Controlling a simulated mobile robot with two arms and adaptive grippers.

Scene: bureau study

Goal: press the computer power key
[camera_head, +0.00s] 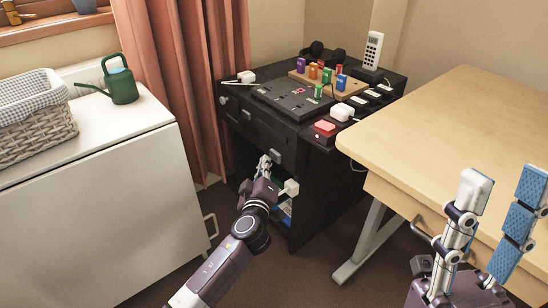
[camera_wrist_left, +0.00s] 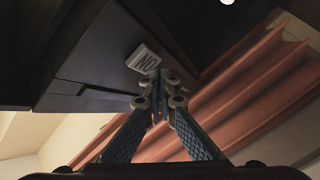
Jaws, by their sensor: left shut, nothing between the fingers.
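My right gripper (camera_head: 503,188) is open and empty in front of the wooden desk.
The cabinet top holds a dark switch panel (camera_head: 292,101), a board with coloured blocks (camera_head: 328,84), a red button (camera_head: 325,127) and a cordless phone (camera_head: 373,50). The wooden desk (camera_head: 465,115) is bare. A white cabinet (camera_head: 105,200) with a green watering can (camera_head: 122,85) stands left.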

